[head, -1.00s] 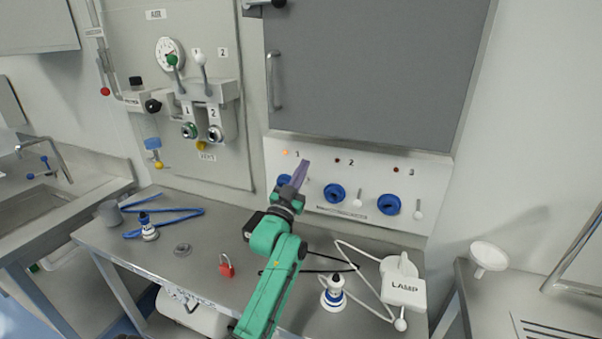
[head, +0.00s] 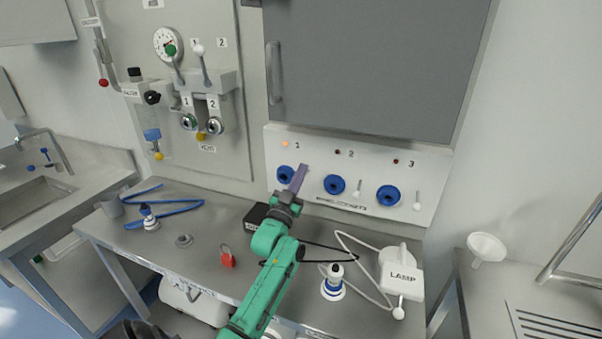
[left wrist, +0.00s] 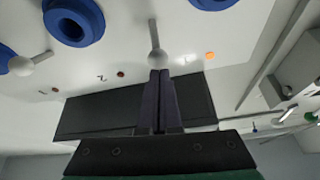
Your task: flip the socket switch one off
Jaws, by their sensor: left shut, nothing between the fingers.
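The socket panel (head: 440,180) is a pale strip under a grey cabinet, with numbered blue sockets and white ball-ended switches. Socket one (head: 285,174) is at its left, under a lit orange lamp (head: 284,143). My left gripper (head: 303,168) is shut and empty, its purple fingers just right of socket one. It hides switch one in the head view. In the left wrist view, switch one (left wrist: 155,58) is a white ball on a stem, right at the fingertips (left wrist: 160,74); I cannot tell if they touch. My right gripper is not in view.
Below the panel, the steel bench holds a black box (head: 257,215), a red padlock (head: 228,258), a blue-white plug (head: 333,282) and a white lamp (head: 401,272) with cable. Gauge and valves (head: 198,100) are on the wall at left. Sockets two (head: 335,185) and three (head: 388,195) are to the right.

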